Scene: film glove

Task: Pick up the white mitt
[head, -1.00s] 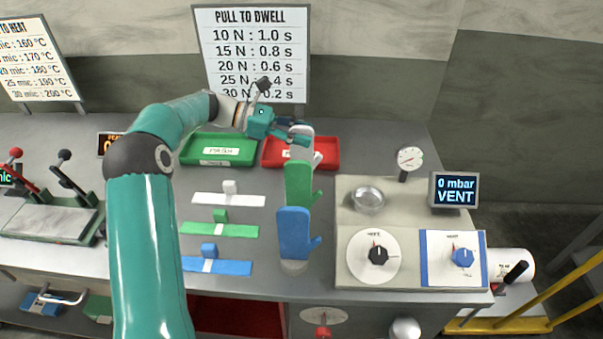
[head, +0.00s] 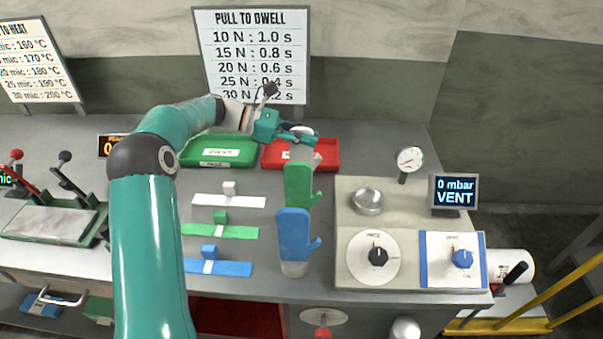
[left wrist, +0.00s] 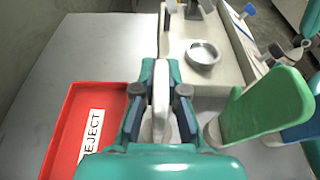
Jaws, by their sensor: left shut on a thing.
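My left gripper (head: 303,137) is shut on the white mitt (left wrist: 160,108), which shows edge-on between the two fingers in the left wrist view. In the head view only a small white part of the mitt (head: 302,129) shows behind the fingers; the rest is hidden. A pale stand (head: 301,156) shows below the gripper, behind the green mitt. The green mitt (head: 298,185) stands upright just in front, and the blue mitt (head: 293,235) stands in front of that on a pale base. My right gripper is not in view.
A red reject tray (head: 328,157) lies behind the mitts, a green tray (head: 219,150) to its left. White, green and blue strips (head: 205,231) lie left of the mitts. A console with dials (head: 400,215), a metal cup (head: 367,201) and a gauge (head: 410,160) stands right.

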